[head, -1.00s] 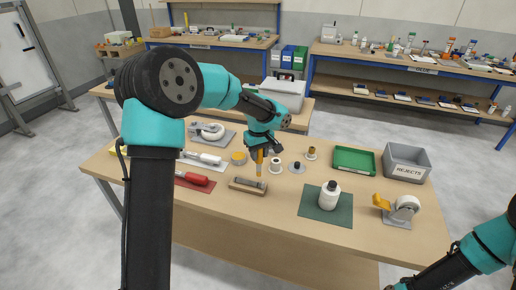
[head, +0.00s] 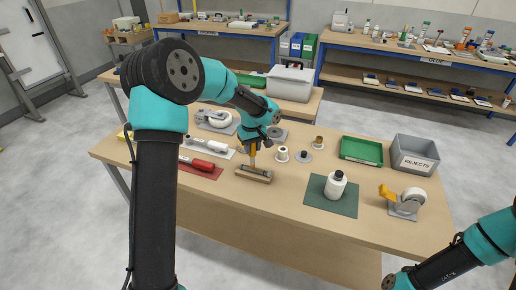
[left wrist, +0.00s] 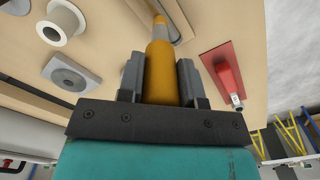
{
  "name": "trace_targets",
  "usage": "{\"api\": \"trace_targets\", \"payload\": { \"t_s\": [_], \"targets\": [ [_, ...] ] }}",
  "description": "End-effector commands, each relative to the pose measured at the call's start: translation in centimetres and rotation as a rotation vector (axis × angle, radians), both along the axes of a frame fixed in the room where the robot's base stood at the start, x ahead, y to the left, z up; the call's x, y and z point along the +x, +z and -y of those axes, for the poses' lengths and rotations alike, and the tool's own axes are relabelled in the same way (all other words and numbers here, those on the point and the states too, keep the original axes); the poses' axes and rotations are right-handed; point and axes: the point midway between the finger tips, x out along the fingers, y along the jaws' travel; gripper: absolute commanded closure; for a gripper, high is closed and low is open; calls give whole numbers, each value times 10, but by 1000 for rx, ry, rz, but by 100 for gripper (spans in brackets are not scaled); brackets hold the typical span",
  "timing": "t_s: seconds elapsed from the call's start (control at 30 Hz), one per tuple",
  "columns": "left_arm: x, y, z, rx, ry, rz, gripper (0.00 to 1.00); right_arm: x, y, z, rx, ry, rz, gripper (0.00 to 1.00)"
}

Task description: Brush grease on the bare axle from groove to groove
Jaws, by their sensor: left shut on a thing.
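My left gripper (head: 254,146) is shut on the orange handle of a brush (head: 252,157), which points down. The left wrist view shows the brush (left wrist: 162,75) between the two dark fingers of the gripper (left wrist: 160,82). The brush tip is at the axle (head: 260,171), a short grey bar lying on a wooden block (head: 252,177). Whether the tip touches the axle cannot be told, and the grooves are too small to make out. The brush hides part of the axle. My right gripper is out of view; only its arm shows at the lower right.
A red mat (head: 205,172) lies left. A green tray (head: 361,150) and grey rejects bin (head: 412,155) are further right.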

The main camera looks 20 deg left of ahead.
Motion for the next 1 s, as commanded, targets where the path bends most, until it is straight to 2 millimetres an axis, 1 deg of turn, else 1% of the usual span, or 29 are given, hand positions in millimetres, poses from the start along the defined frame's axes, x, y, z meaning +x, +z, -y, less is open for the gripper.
{"api": "trace_targets", "payload": {
  "t_s": [0.1, 0.53, 0.6, 1.0],
  "targets": [
    [0, 0, -11, 0, 0, 0, 91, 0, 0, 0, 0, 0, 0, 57],
    [-4, 0, -47, 0, -1, 0, 91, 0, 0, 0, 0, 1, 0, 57],
    [-3, 0, -37, -1, -5, -1, 91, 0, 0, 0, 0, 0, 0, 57],
    [-1, 0, -3, -1, -1, -1, 91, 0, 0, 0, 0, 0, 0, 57]
  ]
}}
